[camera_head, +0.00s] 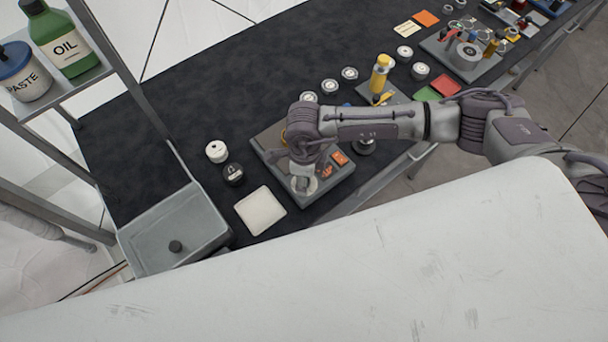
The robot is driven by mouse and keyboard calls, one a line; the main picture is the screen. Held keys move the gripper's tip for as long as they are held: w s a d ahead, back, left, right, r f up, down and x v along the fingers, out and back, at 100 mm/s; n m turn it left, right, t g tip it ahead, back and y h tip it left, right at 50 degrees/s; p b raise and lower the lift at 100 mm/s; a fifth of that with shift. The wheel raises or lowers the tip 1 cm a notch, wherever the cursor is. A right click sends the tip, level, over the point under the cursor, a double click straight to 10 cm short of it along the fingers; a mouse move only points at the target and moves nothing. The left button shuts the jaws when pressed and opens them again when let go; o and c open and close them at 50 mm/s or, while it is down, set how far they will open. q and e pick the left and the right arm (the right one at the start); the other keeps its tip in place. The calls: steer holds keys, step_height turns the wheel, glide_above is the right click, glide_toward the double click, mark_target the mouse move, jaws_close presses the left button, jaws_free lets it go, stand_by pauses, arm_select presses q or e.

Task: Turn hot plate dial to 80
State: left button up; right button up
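A grey flat box-shaped device (335,184) stands on the dark tabletop, with orange labelled patches on its right part. A pale round part (313,184), possibly a dial, shows at its front. My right gripper (302,186) points down over this part, at or very close to it. The gripper and wrist hide much of the device, and I cannot read a setting. Whether the fingers are open or shut is too small to tell. I cannot tell for certain which is the hot plate. My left gripper is not in view.
A white square pad (260,210), a white jar (216,151) and a black jar (233,174) lie left of the device. A shelf (90,78) holds oil (63,40) and paste (24,72) bottles. A yellow-topped tool (380,73) stands behind my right arm. The far-left tabletop is clear.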

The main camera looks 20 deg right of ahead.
jaws_close()
steer(key=shift+f+m+b, duration=0.1)
steer(key=shift+m+b, duration=0.75)
steer(key=shift+m, duration=0.25)
steer(key=m+b, duration=0.2)
steer(key=m, duration=0.1)
steer(key=shift+m, duration=0.3)
steer(key=m+b, duration=0.1)
steer(key=m, duration=0.2)
steer(key=shift+b, duration=0.35)
steer(key=shift+m+b, duration=0.45)
steer(key=shift+m, duration=0.95)
steer(key=shift+w+r+m, duration=0.1)
steer(key=shift+r+m, duration=0.1)
steer(key=shift+m, duration=0.1)
